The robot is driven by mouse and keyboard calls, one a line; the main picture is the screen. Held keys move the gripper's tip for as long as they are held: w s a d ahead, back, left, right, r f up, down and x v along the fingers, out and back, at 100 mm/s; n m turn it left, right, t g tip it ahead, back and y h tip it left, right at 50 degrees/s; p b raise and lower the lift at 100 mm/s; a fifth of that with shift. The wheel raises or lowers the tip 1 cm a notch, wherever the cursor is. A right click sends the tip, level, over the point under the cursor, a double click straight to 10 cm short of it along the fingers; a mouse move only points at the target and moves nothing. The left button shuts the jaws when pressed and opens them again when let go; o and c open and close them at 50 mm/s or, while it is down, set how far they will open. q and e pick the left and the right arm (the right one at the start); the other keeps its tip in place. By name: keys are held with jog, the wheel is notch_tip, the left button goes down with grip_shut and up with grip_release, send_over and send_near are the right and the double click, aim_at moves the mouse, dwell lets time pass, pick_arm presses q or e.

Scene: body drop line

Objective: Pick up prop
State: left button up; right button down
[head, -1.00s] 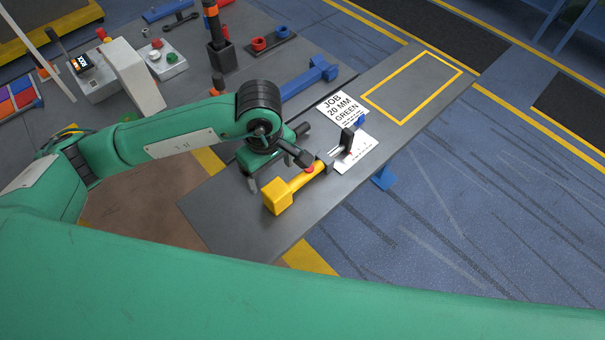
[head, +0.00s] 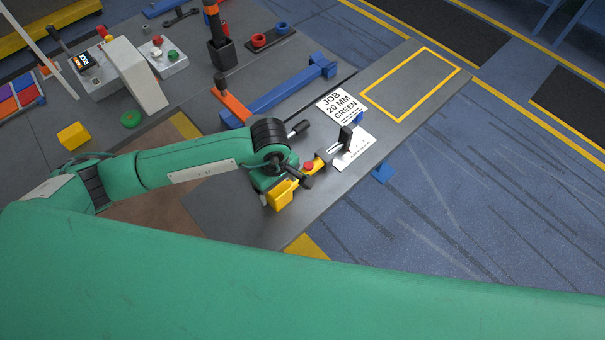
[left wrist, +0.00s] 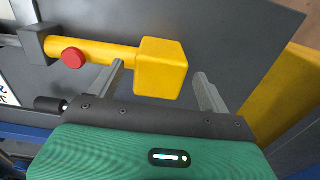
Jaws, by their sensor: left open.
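The yellow prop (head: 281,194) lies on the grey bench, with a square block at its near end, a red button (head: 309,166) on its shaft and a dark collar. In the left wrist view its block (left wrist: 160,68) sits between the two fingers, and the red button (left wrist: 73,58) is to the left. My left gripper (head: 286,182) is open, spread around the block end; I see a gap on the right between finger and block. In the head view the arm partly hides the prop. My right gripper is not in view.
A white job card (head: 342,105) lies beyond the prop, with a black upright piece (head: 346,136) nearby. An orange-ended bar (head: 232,107) and a blue bar (head: 285,94) lie to the left. A yellow outlined area (head: 411,84) on the bench is empty.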

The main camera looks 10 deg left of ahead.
pick_arm(q)
grip_shut()
jog(key=shift+r, duration=0.1)
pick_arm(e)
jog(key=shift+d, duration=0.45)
pick_arm(q)
jog(key=shift+w+r, duration=0.1)
